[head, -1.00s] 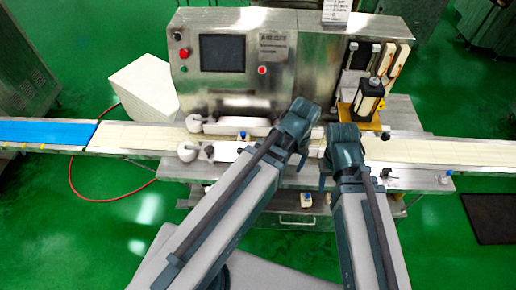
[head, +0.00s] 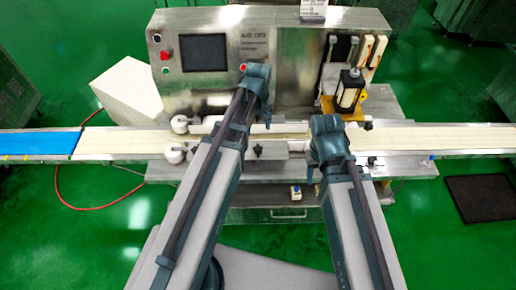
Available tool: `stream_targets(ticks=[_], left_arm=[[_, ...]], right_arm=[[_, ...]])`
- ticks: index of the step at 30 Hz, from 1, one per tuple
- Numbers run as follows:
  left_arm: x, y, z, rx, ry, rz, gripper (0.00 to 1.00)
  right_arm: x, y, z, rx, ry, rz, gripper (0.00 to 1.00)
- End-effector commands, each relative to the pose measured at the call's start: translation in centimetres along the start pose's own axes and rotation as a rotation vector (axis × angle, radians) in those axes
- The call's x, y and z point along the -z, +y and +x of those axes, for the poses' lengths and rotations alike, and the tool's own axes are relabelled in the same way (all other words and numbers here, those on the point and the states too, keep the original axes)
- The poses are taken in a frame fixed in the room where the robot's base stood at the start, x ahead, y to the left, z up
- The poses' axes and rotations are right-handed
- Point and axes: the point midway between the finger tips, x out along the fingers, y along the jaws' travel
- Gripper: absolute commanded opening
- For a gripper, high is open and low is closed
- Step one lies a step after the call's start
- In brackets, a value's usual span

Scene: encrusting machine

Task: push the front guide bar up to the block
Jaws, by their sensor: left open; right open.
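The front guide bar (head: 278,149) is a metal bar along the near side of the cream conveyor belt, with a white roller (head: 173,154) at its left end. My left arm crosses in front of part of it. My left gripper (head: 266,118) is open above the belt, near the rear guide bar (head: 212,127). My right gripper (head: 313,165) is open at the right end of the front guide bar; whether it touches the bar is unclear. I cannot make out for certain which thing is the block; the area between the bars is partly hidden by my arms.
The steel machine with a dark screen (head: 204,53) stands behind the belt. A yellow bracket with a black and cream unit (head: 349,90) stands behind my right gripper. A blue belt section (head: 40,144) lies at the left. The cream belt (head: 440,138) at the right is clear.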

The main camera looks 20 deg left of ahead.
Motion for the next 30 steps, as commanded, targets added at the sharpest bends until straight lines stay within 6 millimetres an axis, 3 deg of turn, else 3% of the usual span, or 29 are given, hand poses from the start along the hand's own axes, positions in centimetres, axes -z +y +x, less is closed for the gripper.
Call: stream_targets(ticks=[1,18,24,30], left_arm=[[0.0,0.0,1.4,0.0,0.0,0.001,0.78],[0.0,0.0,9.6,0.0,0.0,0.001,0.78],[0.0,0.0,11.2,0.0,0.0,0.001,0.78],[0.0,0.0,11.2,0.0,0.0,0.001,0.78]], right_arm=[[0.1,-0.1,1.4,0.0,0.0,0.0,0.5],[0.6,-0.9,9.5,0.0,0.0,0.002,0.5],[0.7,-1.1,11.1,0.0,0.0,0.002,0.5],[0.7,-1.1,11.2,0.0,0.0,0.002,0.5]])
